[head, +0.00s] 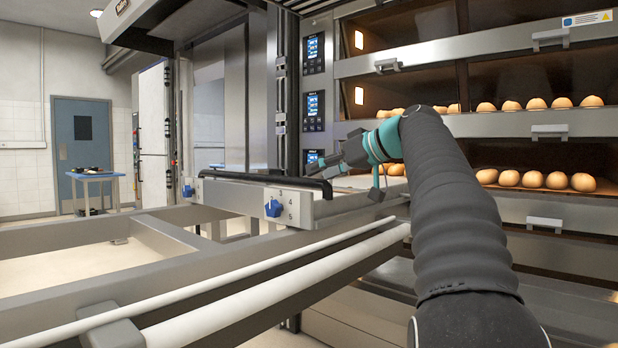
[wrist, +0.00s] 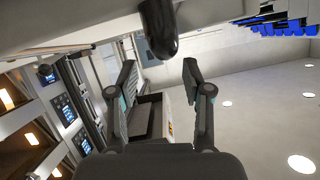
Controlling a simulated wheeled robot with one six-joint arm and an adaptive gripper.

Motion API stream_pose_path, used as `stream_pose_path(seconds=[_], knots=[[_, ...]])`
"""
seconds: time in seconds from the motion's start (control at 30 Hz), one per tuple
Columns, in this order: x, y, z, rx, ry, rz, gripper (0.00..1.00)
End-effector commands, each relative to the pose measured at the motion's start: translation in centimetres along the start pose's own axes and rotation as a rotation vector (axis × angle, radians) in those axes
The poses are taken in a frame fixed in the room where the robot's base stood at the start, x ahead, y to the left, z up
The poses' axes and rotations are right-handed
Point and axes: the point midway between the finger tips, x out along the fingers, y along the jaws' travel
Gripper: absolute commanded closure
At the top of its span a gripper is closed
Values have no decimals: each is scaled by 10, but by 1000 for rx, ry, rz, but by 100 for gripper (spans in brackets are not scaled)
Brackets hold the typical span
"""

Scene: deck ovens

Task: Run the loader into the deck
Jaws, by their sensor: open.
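The loader is a grey metal frame (head: 168,240) with white rails along its near side. A long black handle bar (head: 265,182) runs along its front beam, above a blue selector knob (head: 273,208). The rounded black bar end (wrist: 158,35) shows just beyond the fingertips. The deck oven (head: 495,125) stands at the right, with several openings.
Round loaves (head: 535,180) stand in rows on the oven decks. Handles (head: 549,131) stick out from the deck fronts. Lit control panels (head: 314,106) line the oven's left post. A blue table (head: 95,176) stands far left near a door. Floor shows through the frame.

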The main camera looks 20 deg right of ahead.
Motion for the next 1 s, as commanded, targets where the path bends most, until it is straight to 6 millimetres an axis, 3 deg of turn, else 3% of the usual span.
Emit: stream_pose_path(seconds=[0.2, 0.4, 1.0], knots=[[-40, 1, 0, 0, 2, 4, 50], [-58, 1, 0, 0, 1, 3, 50], [-61, 1, 0, 0, 1, 2, 50]])
